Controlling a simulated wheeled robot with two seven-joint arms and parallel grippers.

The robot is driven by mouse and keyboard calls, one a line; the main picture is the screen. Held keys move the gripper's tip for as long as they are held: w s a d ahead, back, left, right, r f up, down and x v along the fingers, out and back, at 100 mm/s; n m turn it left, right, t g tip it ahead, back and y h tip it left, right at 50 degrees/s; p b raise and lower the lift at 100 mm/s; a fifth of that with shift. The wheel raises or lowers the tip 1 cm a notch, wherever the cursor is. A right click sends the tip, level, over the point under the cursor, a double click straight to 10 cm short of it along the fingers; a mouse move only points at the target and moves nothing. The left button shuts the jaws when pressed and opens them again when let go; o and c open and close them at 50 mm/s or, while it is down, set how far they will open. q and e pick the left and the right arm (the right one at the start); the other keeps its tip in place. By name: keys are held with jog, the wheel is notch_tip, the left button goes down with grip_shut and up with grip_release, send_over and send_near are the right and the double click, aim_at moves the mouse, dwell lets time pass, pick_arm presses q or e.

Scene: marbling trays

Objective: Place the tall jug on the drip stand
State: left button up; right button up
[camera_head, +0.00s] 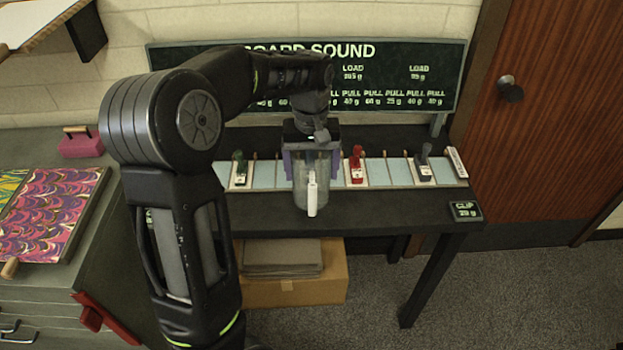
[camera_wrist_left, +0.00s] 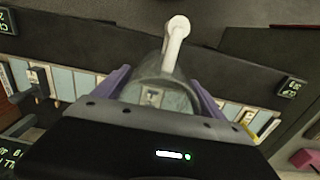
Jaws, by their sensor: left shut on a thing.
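A tall clear jug (camera_head: 301,190) with a white handle is over the dark table, in front of the strip of pale panels. My left gripper (camera_head: 312,165) comes down on it from above, with its purple fingers shut on its two sides. In the left wrist view the jug (camera_wrist_left: 160,92) sits between the fingers of the gripper (camera_wrist_left: 162,100), its white handle pointing away. I cannot tell whether its base touches the table. I cannot make out a drip stand in either view. My right gripper is not in view.
The dark table (camera_head: 390,208) carries several small clips, including a red one (camera_head: 357,168) right of the jug and a green one (camera_head: 239,170) to the left. A sign board (camera_head: 400,75) stands behind. A marbled sheet (camera_head: 55,215) lies on the left cabinet. The table's front right is mostly clear.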

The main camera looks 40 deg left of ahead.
pick_arm(q)
jog(key=shift+f, duration=0.35)
jog(key=shift+f, duration=1.85)
jog(key=shift+f, duration=0.1)
jog(key=shift+f, duration=0.15)
jog(key=o, duration=1.4)
notch_tip(320, 180, up, 13)
jog(key=shift+f, duration=0.2)
